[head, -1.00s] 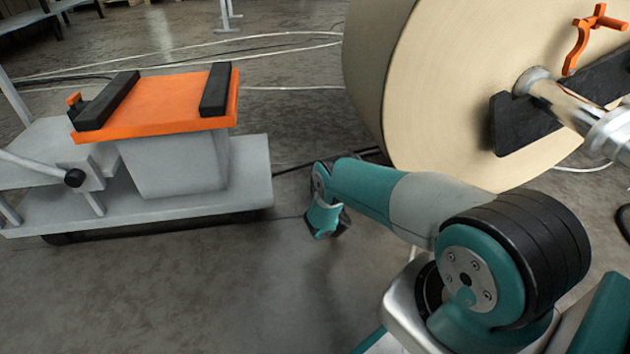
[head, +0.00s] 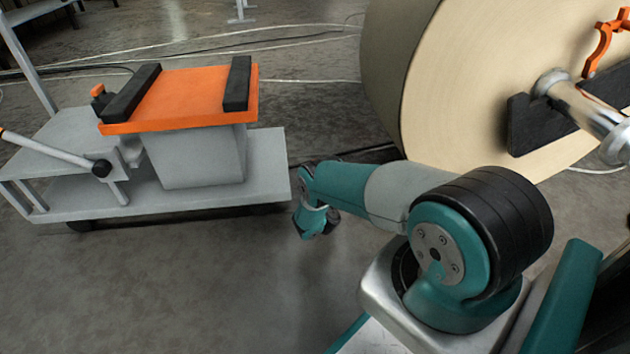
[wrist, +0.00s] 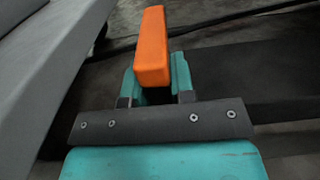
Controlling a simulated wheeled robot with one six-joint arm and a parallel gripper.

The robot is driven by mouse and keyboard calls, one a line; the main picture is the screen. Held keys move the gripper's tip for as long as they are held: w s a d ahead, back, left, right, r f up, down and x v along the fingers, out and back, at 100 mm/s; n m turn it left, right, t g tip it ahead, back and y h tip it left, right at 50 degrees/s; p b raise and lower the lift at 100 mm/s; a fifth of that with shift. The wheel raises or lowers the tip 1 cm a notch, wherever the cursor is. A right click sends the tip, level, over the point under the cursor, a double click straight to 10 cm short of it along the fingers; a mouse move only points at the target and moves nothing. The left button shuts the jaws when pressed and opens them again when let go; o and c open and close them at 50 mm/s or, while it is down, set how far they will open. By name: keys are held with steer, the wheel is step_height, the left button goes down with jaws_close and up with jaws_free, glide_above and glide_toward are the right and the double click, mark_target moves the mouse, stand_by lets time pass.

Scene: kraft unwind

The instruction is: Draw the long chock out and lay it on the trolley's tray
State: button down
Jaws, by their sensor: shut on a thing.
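My gripper (wrist: 156,85) is shut on an upright orange handle (wrist: 152,45), with a teal finger on each side of it. A long dark band (wrist: 255,80) runs across the wrist view behind and below the handle. It looks like the long chock's body, but I cannot tell where the two join. In the head view my gripper (head: 318,222) hangs low, close to the right end of the trolley, and what it holds is hidden there. The grey trolley (head: 265,170) stands at the left. It carries a raised orange tray (head: 190,97) with a black bar along each side.
A big kraft roll (head: 470,80) on a steel shaft (head: 585,105) stands at the right, with a black bar and an orange lever (head: 603,45) by it. Cables (head: 190,48) lie on the floor behind. Bare floor (head: 150,290) is clear in front of the trolley.

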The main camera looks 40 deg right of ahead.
steer(key=c, duration=0.9)
jaws_free()
steer(key=shift+d, duration=0.2)
steer(key=shift+s+a, duration=0.1)
steer(key=shift+s+a+p, duration=0.2)
steer(key=shift+p, duration=0.15)
steer(key=p+v, duration=0.5)
steer(key=v, duration=0.3)
steer(key=p+v, duration=0.5)
steer(key=v, duration=0.2)
steer(key=shift+s+a+r+p, duration=0.15)
steer(key=shift+s+r+p, duration=0.05)
steer(key=shift+s+p, duration=0.2)
steer(key=shift+s+a+f, duration=0.1)
steer(key=shift+s+a, duration=0.1)
steer(key=shift+s, duration=0.1)
steer(key=shift+s+a+f, duration=0.1)
